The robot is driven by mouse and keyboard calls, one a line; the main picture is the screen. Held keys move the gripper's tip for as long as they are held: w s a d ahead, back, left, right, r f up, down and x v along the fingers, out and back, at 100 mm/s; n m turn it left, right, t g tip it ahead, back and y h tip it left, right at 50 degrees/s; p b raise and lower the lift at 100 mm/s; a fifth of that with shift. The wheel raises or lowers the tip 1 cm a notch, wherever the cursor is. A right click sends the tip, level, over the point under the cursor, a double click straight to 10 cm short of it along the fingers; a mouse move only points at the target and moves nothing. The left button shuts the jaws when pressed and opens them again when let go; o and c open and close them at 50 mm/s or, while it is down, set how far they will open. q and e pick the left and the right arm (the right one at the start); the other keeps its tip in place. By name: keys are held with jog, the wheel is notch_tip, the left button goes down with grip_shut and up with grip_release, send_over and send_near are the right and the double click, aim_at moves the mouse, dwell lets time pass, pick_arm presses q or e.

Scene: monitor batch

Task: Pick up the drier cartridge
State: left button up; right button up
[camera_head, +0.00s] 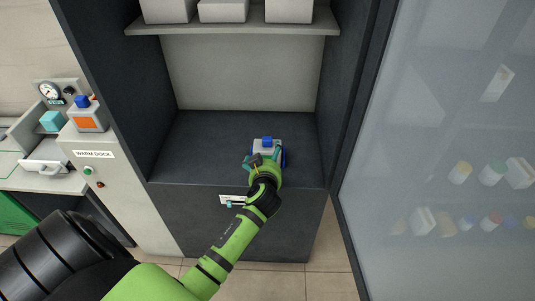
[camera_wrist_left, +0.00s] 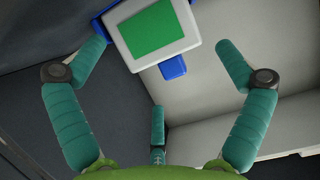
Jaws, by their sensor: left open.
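A white cartridge (camera_head: 267,145) with a blue knob on top stands on the floor of the dark cabinet, near its front edge. In the left wrist view the cartridge (camera_wrist_left: 158,30) shows a green panel in a pale frame with blue parts. My left gripper (camera_head: 264,158) reaches in from the front and is open, its teal fingers spread to either side of the cartridge. In the wrist view gaps show between the fingers and the cartridge. A similar cartridge (camera_head: 87,117) with an orange panel and blue knob sits on the warm dock at left. My right gripper is not in view.
The cabinet shelf (camera_head: 235,29) above holds several white boxes. A frosted glass door (camera_head: 450,120) stands at right with blurred items behind it. The warm dock (camera_head: 100,165) is left of the cabinet, beside a gauge (camera_head: 49,90). The cabinet floor (camera_head: 205,145) left of the cartridge is clear.

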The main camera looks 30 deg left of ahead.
aim_at(267, 153)
pick_arm(q)
jog(key=x, duration=0.2)
jog(key=shift+w+a+f, duration=0.1)
jog(key=shift+w+a, duration=0.15)
jog(key=shift+w, duration=0.05)
jog(key=shift+w+a+f, duration=0.15)
jog(key=shift+w, duration=0.2)
jog(key=c, duration=1.1)
jog(key=shift+c, duration=0.6)
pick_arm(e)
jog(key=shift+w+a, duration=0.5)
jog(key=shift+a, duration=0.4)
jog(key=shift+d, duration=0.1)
